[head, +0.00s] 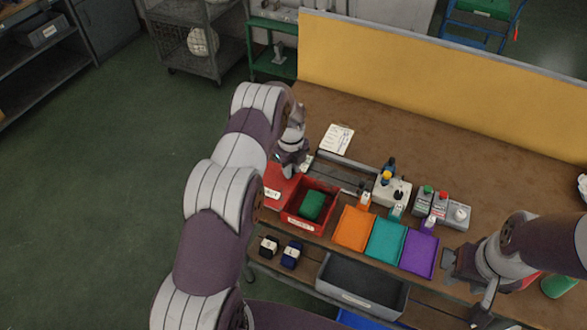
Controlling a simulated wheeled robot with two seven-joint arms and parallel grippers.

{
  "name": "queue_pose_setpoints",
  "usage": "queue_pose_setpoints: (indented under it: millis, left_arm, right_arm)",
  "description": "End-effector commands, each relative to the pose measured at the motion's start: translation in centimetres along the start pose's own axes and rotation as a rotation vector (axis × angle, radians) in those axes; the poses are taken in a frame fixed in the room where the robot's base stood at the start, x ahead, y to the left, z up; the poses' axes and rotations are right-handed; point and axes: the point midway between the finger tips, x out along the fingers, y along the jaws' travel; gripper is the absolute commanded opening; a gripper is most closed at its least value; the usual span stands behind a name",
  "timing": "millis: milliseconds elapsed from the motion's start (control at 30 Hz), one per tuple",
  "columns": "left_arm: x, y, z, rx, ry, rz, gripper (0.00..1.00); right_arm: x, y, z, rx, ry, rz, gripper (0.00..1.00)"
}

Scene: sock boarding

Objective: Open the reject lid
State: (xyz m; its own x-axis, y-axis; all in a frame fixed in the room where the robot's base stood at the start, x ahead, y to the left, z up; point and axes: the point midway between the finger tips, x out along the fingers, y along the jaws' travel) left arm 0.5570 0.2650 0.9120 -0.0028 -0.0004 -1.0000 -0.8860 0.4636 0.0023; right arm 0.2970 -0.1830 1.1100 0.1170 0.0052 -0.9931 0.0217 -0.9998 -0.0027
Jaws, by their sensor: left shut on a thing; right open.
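The red reject bin (291,217) stands at the left end of the workbench, its top uncovered, with a green item (313,205) inside. A red lid-like panel (277,189) with a white label lies at the bin's left side, partly hidden behind my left arm. My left gripper (304,167) is shut at the upper edge of this panel, just behind the bin; the exact contact is too small to see. My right gripper (449,266) is open and empty at the right, beside the purple tray.
Orange (353,229), teal (387,242) and purple (420,254) trays sit right of the bin. A grey bin (361,285) hangs in front.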

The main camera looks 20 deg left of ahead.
Motion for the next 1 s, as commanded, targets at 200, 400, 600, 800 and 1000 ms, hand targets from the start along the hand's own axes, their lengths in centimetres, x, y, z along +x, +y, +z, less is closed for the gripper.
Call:
queue_pose_setpoints:
  millis: [200,400,600,800,1000]
  left_arm:
    - [-0.1,-0.1,0.1,0.001,-0.003,-0.003,0.48]
    - [-0.1,-0.1,0.0,0.0,-0.002,-0.002,0.48]
    - [-2.8,-0.1,0.1,0.0,-0.005,-0.007,0.48]
    - [-8.2,0.0,0.1,0.0,-0.004,-0.006,0.48]
    - [-12.2,0.1,0.1,0.0,-0.002,-0.004,0.48]
  right_arm:
    - [0.0,0.0,0.0,0.0,0.0,0.0,0.43]
    - [0.0,0.0,0.0,0.0,0.0,0.0,0.43]
    - [1.1,0.0,0.1,0.0,0.0,0.0,0.43]
    - [2.6,0.0,0.3,0.0,0.0,0.0,0.43]
    - [2.2,0.0,0.3,0.0,0.0,0.0,0.43]
